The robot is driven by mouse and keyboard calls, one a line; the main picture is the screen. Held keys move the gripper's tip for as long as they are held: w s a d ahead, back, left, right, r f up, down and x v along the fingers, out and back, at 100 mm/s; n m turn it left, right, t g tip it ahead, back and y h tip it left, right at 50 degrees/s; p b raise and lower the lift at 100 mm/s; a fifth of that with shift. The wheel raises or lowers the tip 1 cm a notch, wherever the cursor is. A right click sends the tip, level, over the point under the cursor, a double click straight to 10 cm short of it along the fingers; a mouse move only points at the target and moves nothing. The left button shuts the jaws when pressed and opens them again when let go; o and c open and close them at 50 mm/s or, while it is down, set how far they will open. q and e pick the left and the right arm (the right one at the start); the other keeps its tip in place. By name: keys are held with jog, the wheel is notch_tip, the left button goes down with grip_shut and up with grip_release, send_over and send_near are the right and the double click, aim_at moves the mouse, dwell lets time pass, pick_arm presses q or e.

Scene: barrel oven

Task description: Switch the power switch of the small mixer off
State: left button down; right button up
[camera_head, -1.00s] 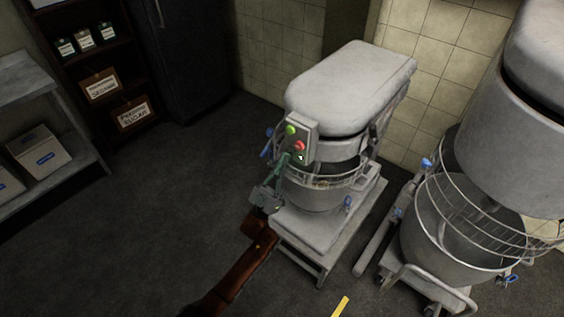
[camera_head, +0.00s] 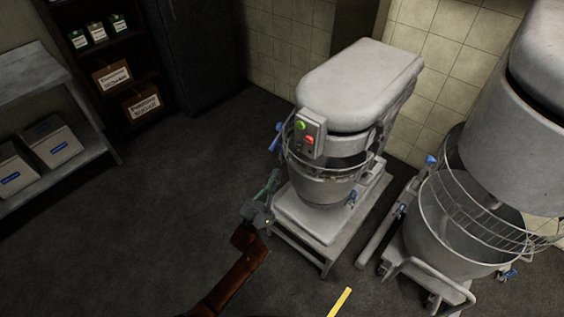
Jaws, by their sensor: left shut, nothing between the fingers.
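The small mixer (camera_head: 355,85) stands on a low metal stand, with its control panel (camera_head: 310,134) on the front left of its head. The panel has a green button (camera_head: 299,125) above left, a red button (camera_head: 309,140) and a small dark switch (camera_head: 310,151) near the bottom; the switch's position is too small to tell. My left gripper (camera_head: 273,178) is shut and empty. It is below and left of the panel, apart from it, in front of the mixer's stand. My right gripper is not in view.
A larger mixer (camera_head: 520,120) with a wire guard stands close on the right. A tiled wall (camera_head: 455,45) is behind. Shelves with boxes (camera_head: 52,145) are at the left. The dark floor (camera_head: 170,200) between is clear.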

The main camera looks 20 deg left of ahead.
pick_arm(q)
jog(key=s+f, duration=0.1)
jog(key=s+a, duration=0.1)
jog(key=shift+s+f, duration=0.35)
jog(key=shift+f, duration=0.05)
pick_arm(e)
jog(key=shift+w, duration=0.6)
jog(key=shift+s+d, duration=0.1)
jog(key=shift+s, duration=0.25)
